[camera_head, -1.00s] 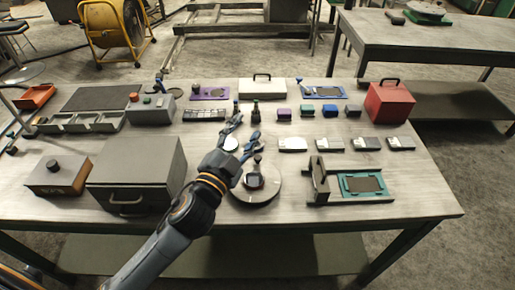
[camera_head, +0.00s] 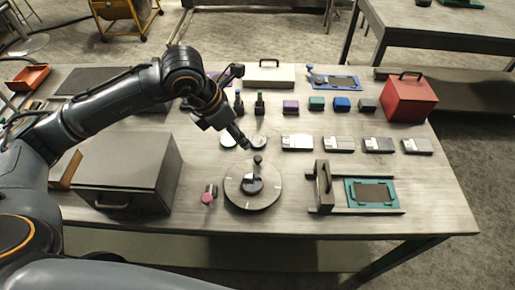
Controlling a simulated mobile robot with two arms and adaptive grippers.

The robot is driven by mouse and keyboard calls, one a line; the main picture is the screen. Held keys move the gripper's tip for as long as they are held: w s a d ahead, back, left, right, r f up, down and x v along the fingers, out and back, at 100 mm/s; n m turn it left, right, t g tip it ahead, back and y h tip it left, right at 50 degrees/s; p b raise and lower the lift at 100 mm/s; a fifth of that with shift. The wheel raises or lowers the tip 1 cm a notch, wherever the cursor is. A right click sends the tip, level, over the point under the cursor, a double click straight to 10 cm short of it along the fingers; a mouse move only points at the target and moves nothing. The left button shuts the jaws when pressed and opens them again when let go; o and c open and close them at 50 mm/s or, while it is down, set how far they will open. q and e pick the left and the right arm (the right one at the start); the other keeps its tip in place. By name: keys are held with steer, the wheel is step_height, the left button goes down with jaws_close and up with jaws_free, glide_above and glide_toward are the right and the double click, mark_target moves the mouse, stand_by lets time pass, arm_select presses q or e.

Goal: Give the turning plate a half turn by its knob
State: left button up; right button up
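The turning plate (camera_head: 238,198) is a light grey disc near the front middle of the table. Its dark knob (camera_head: 258,160) stands up at the disc's far edge, and a dark piece (camera_head: 252,185) sits at the disc's middle. My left gripper (camera_head: 242,108) reaches in from the left above the table, its fingers spread wide apart. The lower fingertip shows just behind and left of the knob; I see no grip on it, and cannot tell the height gap. My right gripper is not in view.
A small pink-ended cylinder (camera_head: 209,195) lies left of the plate. A grey box (camera_head: 128,170) stands farther left, and a teal-framed fixture (camera_head: 372,193) stands right. Small discs (camera_head: 228,141) and several grey blocks (camera_head: 297,142) lie behind. The table's front edge is close.

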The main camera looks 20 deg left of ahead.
mark_target(258, 158)
arm_select(q)
steer(key=p+x, duration=0.3)
steer(key=x, duration=0.9)
steer(key=shift+a+f, duration=0.1)
steer(key=shift+f, duration=0.05)
steer(key=shift+w+f, duration=0.15)
steer(key=shift+f, duration=0.45)
jaws_close()
